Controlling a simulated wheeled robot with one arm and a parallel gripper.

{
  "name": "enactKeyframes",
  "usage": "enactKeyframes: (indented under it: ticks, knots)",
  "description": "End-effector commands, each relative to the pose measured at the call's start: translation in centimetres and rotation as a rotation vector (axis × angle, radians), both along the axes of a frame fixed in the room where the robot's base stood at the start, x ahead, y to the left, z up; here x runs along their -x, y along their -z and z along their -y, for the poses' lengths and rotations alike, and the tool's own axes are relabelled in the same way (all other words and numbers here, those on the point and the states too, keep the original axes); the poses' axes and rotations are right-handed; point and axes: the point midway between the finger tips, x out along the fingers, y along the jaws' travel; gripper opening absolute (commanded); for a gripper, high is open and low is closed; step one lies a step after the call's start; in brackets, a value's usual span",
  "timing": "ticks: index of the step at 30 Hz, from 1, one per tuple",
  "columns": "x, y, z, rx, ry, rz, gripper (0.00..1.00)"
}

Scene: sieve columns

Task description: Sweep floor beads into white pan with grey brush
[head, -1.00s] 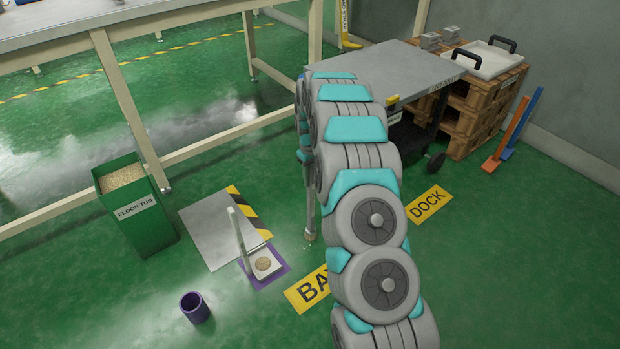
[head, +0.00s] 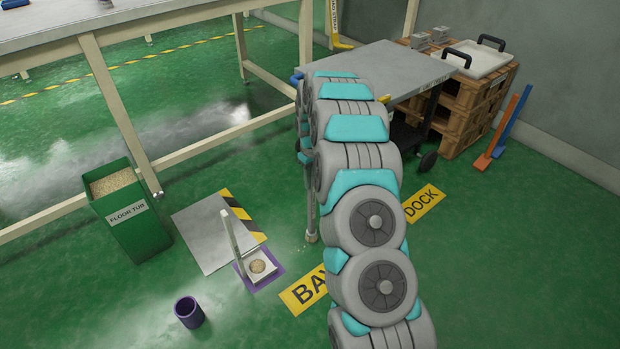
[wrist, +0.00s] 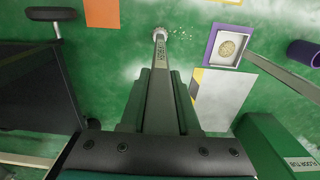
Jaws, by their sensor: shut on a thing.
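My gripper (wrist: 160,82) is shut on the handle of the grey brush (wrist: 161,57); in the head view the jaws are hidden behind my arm. The brush (head: 311,195) hangs upright with its round head at the floor. Pale loose beads (wrist: 180,33) lie scattered on the green floor beside the brush head, on its pan side in the wrist view. The white pan (head: 246,270) sits on a purple mat (head: 272,281), left of the brush, its tall handle upright. A round heap of beads (head: 258,266) lies in it. The pan (wrist: 215,51) also shows in the wrist view.
A grey floor plate (head: 205,235) with a striped edge lies behind the pan. A green floor tub (head: 130,215) filled with beads stands left. A purple cup (head: 188,312) stands in front. A grey-topped cart (head: 380,70) stands behind my arm.

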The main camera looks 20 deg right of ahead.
Motion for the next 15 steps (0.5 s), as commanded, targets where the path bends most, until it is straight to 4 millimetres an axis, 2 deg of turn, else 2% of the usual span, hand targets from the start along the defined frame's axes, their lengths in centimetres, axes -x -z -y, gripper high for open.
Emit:
enactKeyframes:
  ticks: [9,15]
  knots:
    - [0.3,0.2,-0.1,0.0,-0.001,-0.006,0.0]
    - [0.8,0.2,-1.2,-0.002,-0.003,-0.01,0.0]
